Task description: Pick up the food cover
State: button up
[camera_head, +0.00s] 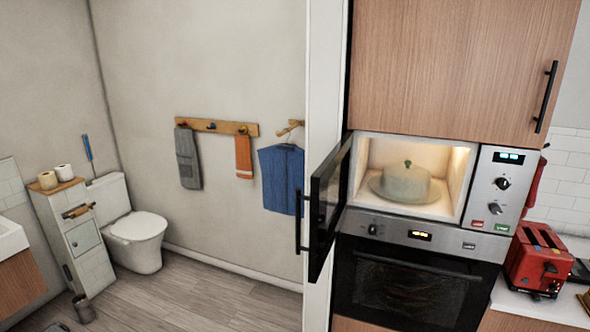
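The food cover (406,184) is a pale, translucent dome with a small dark knob on top. It sits upright on a round plate (431,194) inside the lit microwave (456,165). The microwave door (328,200) is swung open to the left. Whether anything lies under the cover cannot be made out. My gripper is not in view.
An oven (410,290) is built in below the microwave, with a wooden cabinet (450,65) above. A red toaster (537,259) stands on the counter at right. The open door projects forward at the left side of the opening. The bathroom floor (210,300) at left is mostly clear.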

aim_at(404, 179)
jog(key=i+j+z, duration=0.15)
jog(key=j, duration=0.15)
jog(key=i+j+z, duration=0.2)
jog(key=j, duration=0.15)
jog(key=i+j+z, duration=0.15)
jog(key=j, duration=0.15)
jog(key=j+z, duration=0.15)
jog(key=j, duration=0.2)
jog(key=i+j+z, duration=0.15)
jog(key=j, duration=0.25)
jog(key=l+z, duration=0.15)
jog(key=z, duration=0.2)
jog(key=i+l+z, duration=0.1)
jog(key=z, duration=0.3)
jog(key=i+l+z, duration=0.1)
jog(key=z, duration=0.25)
jog(key=i+l+z, duration=0.15)
jog(key=i+l, duration=0.15)
jog(key=i, duration=0.2)
jog(key=i+u, duration=0.1)
jog(key=u, duration=0.3)
jog(key=l+u, duration=0.15)
jog(key=u, duration=0.3)
jog(key=i+l+u, duration=0.1)
jog(key=u, duration=0.3)
